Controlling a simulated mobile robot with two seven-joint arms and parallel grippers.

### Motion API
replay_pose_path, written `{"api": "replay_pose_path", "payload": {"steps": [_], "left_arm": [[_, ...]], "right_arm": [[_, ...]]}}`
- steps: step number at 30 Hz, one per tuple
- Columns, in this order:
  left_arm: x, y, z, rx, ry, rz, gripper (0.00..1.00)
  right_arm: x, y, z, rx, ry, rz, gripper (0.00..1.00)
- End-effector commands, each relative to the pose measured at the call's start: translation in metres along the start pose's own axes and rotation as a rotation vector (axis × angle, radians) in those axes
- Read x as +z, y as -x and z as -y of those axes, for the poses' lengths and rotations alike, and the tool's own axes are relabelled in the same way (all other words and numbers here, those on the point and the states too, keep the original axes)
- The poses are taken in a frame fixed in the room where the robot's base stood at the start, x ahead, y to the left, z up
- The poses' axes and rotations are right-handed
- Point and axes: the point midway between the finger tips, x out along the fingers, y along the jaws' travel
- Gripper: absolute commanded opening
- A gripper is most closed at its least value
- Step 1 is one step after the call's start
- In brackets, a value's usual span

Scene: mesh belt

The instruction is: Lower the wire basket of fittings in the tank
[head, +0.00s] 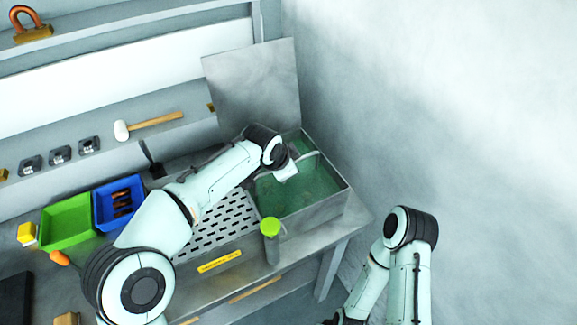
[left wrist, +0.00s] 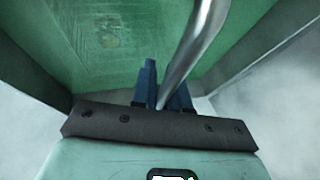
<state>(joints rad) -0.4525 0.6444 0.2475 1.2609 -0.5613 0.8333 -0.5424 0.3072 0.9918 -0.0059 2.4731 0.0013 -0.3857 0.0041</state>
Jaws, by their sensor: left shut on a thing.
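The tank (head: 318,213) is a grey metal box holding green liquid, at the right end of the bench. My left gripper (head: 290,175) is over the tank. In the left wrist view its blue fingers (left wrist: 163,90) are shut on a metal bar, the handle (left wrist: 198,40) of the wire basket. The handle also shows as a pale arc in the head view (head: 305,155). The basket's body is not clear; faint brownish shapes (left wrist: 107,38) show in the green liquid. My right gripper is at the bottom edge of the head view, too dark and cut off to read.
A slotted drain board (head: 222,225) with a yellow label adjoins the tank on the left. A green-capped bottle (head: 270,238) stands at the tank's front corner. A metal sheet (head: 255,88) stands upright behind. Green (head: 68,222) and blue (head: 103,200) bins stand left.

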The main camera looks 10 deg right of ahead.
Motion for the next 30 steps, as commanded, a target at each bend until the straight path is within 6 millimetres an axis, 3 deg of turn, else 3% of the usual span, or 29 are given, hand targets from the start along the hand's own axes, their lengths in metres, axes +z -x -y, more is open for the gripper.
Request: {"api": "replay_pose_path", "payload": {"steps": [1,3,14,17,30], "left_arm": [[0.007,-0.009,-0.006,0.018,0.003,0.021,0.24],[0.007,-0.008,-0.005,0.018,0.003,0.020,0.44],[0.005,-0.002,-0.004,0.013,0.000,0.015,0.44],[0.004,0.010,-0.004,0.012,0.001,0.013,0.44],[0.003,0.104,-0.002,0.011,0.000,0.013,0.44]], "right_arm": [[0.000,-0.001,0.000,0.000,0.000,0.000,0.00],[0.000,-0.001,0.000,0.000,0.000,0.000,0.00],[0.000,-0.001,0.000,0.000,0.000,0.000,0.00],[0.000,-0.001,0.000,0.000,0.000,0.001,0.00],[0.000,0.001,0.001,0.000,0.000,-0.001,0.00]]}}
